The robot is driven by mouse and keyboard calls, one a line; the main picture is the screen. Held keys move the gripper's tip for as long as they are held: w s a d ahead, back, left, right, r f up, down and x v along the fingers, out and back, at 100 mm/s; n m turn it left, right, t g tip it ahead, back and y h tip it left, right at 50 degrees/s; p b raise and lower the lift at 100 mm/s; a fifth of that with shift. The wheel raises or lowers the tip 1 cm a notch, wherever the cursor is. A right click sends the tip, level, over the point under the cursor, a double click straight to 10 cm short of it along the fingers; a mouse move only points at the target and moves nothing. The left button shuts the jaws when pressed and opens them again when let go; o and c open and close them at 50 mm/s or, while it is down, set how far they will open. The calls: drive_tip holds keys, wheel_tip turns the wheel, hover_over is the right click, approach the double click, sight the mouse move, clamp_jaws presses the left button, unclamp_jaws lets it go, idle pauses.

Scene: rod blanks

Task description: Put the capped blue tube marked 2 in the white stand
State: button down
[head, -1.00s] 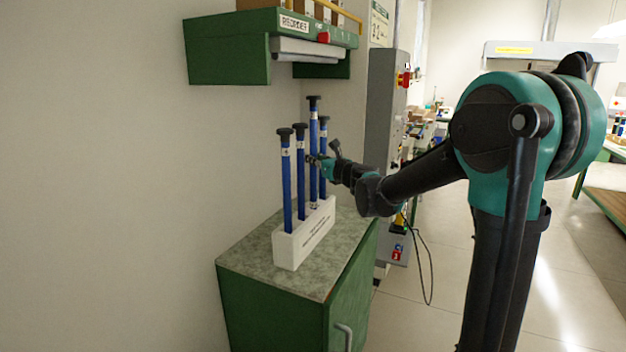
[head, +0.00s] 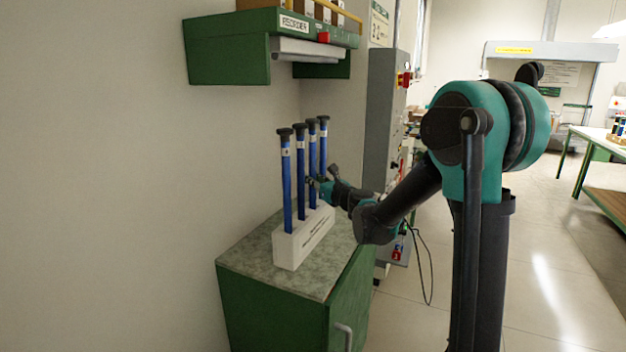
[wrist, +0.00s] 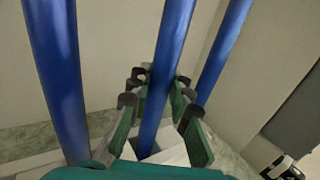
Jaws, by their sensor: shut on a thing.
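The white stand (head: 301,243) sits on the cabinet top, with several capped blue tubes upright in a row. My gripper (head: 314,181) is shut on the third blue tube from the left (head: 312,151), below its middle. This tube is upright with its black cap in line with its neighbours' caps. In the wrist view the held tube (wrist: 172,40) runs between my fingers (wrist: 160,84) down to the white stand (wrist: 168,154); its lower end appears to be in the stand. The marks on the labels are too small to read.
Neighbouring blue tubes stand close on both sides, a left one (wrist: 58,75) and a right one (wrist: 222,50). A green shelf (head: 228,52) hangs on the wall above. A grey control cabinet (head: 381,130) stands behind. The cabinet top (head: 262,262) is clear in front of the stand.

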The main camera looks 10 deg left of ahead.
drive_tip(key=c, duration=1.4)
unclamp_jaws()
drive_tip(key=v, duration=1.2)
drive_tip(key=s+d+f+n+g+h, duration=0.2)
drive_tip(key=s+d+f+n+g, duration=0.1)
drive_tip(key=s+f+n, duration=0.5)
drive_tip(key=s+d+f+n+g+h, duration=0.1)
drive_tip(key=s+d+f+n+g, duration=0.2)
drive_tip(key=s+f+n, duration=0.55)
drive_tip(key=s+d+f+n+g+h, duration=0.2)
drive_tip(key=s+d+f+n+h, duration=0.2)
drive_tip(key=s+d+n, duration=0.2)
drive_tip(key=s+d+f+n+g+h, duration=0.2)
drive_tip(key=s+d+f+n+h, duration=0.2)
drive_tip(key=d, duration=0.6)
drive_tip(key=shift+s+f+n, duration=0.7)
drive_tip(key=shift+s+n, duration=0.25)
drive_tip(key=shift+s, duration=0.1)
